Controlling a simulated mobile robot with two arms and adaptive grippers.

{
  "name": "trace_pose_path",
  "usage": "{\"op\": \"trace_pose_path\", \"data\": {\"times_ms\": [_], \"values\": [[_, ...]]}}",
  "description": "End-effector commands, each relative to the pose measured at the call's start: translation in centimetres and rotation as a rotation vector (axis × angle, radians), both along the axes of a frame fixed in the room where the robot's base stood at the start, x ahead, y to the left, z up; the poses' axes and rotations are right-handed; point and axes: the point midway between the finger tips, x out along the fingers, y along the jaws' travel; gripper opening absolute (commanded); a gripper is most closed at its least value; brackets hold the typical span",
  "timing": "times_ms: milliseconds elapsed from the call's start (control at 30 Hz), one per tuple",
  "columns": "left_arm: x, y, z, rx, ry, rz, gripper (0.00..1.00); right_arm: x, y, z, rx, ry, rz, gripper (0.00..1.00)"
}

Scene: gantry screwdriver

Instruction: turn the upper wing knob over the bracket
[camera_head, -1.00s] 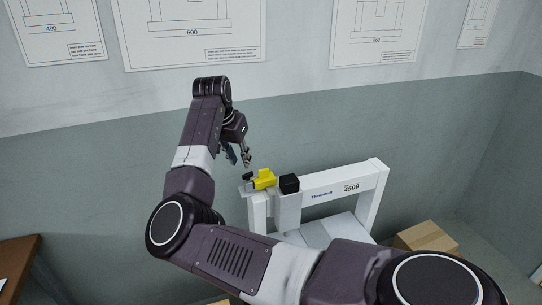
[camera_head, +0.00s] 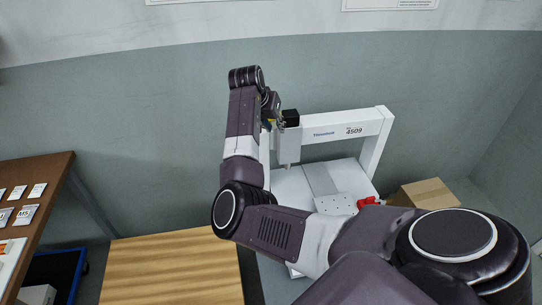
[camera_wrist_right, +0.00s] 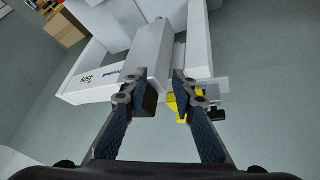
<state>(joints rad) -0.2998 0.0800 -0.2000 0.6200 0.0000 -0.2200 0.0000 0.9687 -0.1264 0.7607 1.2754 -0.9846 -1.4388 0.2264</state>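The white gantry (camera_head: 345,128), marked 4509, stands by the wall. A black block (camera_head: 290,117) tops its vertical carriage (camera_head: 288,145). A small red part (camera_head: 368,202) sits beside a light perforated plate (camera_head: 337,204) under the beam; I cannot tell whether it is the wing knob. My right gripper (camera_head: 270,106) is at the gantry's upper left end, partly hidden by my arm. A yellow part (camera_wrist_right: 182,106) with a black end shows behind the right finger. My left gripper is out of view.
A cardboard box (camera_head: 425,193) stands right of the gantry. A striped wooden surface (camera_head: 170,265) lies at front left. A brown table (camera_head: 42,190) with cards is at far left, with a blue bin (camera_head: 58,270) below it.

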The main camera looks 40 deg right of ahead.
Motion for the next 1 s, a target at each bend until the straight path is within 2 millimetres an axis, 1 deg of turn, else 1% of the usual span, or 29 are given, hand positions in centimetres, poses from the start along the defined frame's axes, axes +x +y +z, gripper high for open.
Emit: {"op": "trace_pose_path", "data": {"times_ms": [33,100,367,600,733,1000], "values": [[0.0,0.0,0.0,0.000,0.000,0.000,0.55,-0.1,-0.1,-1.3,-0.021,0.013,0.026,0.25],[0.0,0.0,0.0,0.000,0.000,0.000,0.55,0.0,0.0,-2.7,-0.044,0.023,0.064,0.25],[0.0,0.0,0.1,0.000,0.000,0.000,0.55,-0.1,0.9,-7.7,-0.108,0.057,0.198,0.25],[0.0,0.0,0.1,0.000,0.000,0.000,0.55,-0.7,2.3,-12.3,-0.141,0.087,0.315,0.25],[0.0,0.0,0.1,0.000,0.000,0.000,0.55,-1.2,3.1,-14.5,-0.154,0.102,0.372,0.25],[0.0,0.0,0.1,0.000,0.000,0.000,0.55,-2.7,5.3,-19.2,-0.161,0.132,0.486,0.25]]}}
